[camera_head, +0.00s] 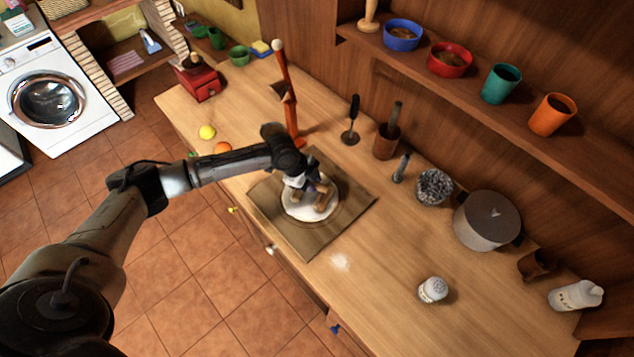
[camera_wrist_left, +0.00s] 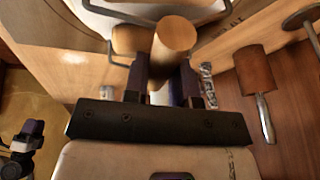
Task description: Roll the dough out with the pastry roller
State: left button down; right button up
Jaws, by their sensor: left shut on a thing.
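The dough (camera_head: 298,208) is a flat white round on a square wooden board (camera_head: 318,242) on the counter. My left gripper (camera_head: 308,186) is over the dough, pointing down, and shut on the pastry roller (camera_head: 323,201). The roller is wooden, low over the dough; I cannot tell whether it touches. In the left wrist view the roller's round handle (camera_wrist_left: 175,36) is between the fingers (camera_wrist_left: 162,88), with a wire frame beyond and pale dough (camera_wrist_left: 150,9) at the top. A small dark part at that view's lower left seems to be my right gripper (camera_wrist_left: 32,133); its jaws are unclear.
A red pepper mill-like stand (camera_head: 289,105) rises behind the board. Right of the board are a utensil holder (camera_head: 386,142), a grey pot (camera_head: 487,221) and a white shaker (camera_head: 433,290). An orange fruit (camera_head: 223,148) lies left. The front right counter is mostly clear.

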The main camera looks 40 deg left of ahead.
pick_arm(q)
jog(key=shift+s+a+f, duration=0.1)
jog(key=shift+s+a, duration=0.1)
jog(key=shift+a, duration=0.45)
jog(key=shift+s+a+f, duration=0.1)
jog(key=shift+s+a, duration=0.05)
jog(key=shift+a, duration=0.5)
jog(key=shift+s+a+f, duration=0.1)
jog(key=shift+s+a, duration=0.1)
jog(key=shift+a, duration=0.45)
jog(key=shift+w+d+p, duration=0.2)
jog(key=shift+d+p, duration=0.2)
jog(key=shift+d, duration=0.4)
jog(key=shift+w+d+p, duration=0.2)
jog(key=shift+d+p, duration=0.15)
jog(key=shift+d, duration=0.4)
jog(key=shift+w+d+r+p, duration=0.1)
jog(key=shift+w+d+p, duration=0.15)
jog(key=shift+d, duration=0.5)
jog(key=shift+w+d+r+p, duration=0.1)
jog(key=shift+d+p, duration=0.25)
jog(key=shift+d, duration=0.35)
jog(key=shift+r, duration=0.15)
notch_tip(320, 180, up, 7)
jog(key=p, duration=0.6)
jog(key=shift+p, duration=0.3)
